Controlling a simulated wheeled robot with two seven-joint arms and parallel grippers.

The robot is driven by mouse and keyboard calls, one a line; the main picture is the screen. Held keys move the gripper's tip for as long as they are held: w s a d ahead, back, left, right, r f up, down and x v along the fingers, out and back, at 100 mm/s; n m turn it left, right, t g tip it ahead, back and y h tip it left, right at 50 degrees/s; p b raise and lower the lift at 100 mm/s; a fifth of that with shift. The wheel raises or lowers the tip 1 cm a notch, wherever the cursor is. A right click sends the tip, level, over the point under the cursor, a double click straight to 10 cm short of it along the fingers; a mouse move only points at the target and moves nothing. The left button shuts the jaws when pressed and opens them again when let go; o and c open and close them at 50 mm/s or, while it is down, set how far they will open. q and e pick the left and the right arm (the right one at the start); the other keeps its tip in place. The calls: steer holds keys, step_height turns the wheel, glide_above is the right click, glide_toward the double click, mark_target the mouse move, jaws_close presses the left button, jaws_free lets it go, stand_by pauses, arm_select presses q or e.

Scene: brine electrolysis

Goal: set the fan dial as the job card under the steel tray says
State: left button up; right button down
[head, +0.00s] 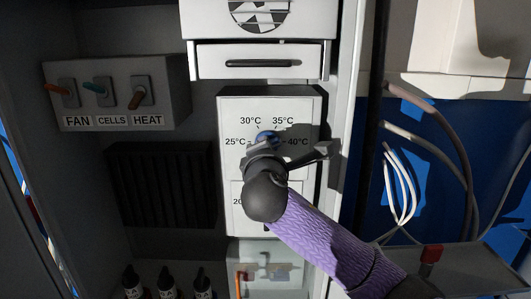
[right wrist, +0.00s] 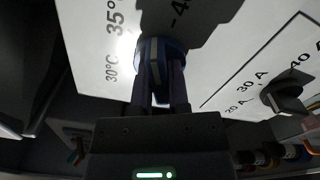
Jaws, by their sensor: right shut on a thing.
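The fan dial is a blue knob (head: 268,138) on a white panel (head: 228,170) marked 25°C, 30°C, 35°C and 40°C. My right gripper (head: 264,152) reaches it from below and covers much of it. In the right wrist view my right gripper (right wrist: 160,85) is shut on the blue dial (right wrist: 172,50), with dark fingers on both sides. A pale line shows on the dial, but I cannot tell surely which mark it points to. My left gripper is out of view. I cannot make out a job card or a steel tray.
A second dark dial (right wrist: 284,97) with ampere marks sits on the lower panel. A switch box (head: 115,92) labelled FAN, CELLS and HEAT is at the left. A drawer front (head: 262,63) is above the dial. Dark bottles (head: 167,285) stand below. Cables (head: 435,120) hang at the right.

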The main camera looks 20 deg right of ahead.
steer(key=m+b, duration=0.1)
steer(key=m, duration=0.3)
steer(key=shift+f+m, duration=0.1)
steer(key=shift+m, duration=0.3)
stand_by(0.4)
steer(key=c, duration=0.6)
jaws_free()
steer(key=shift+s, duration=0.1)
steer(key=shift+s+a+b, duration=0.15)
steer(key=shift+s+b, duration=0.15)
steer(key=shift+b, duration=0.1)
steer(key=b+v, duration=0.3)
steer(key=v, duration=0.6)
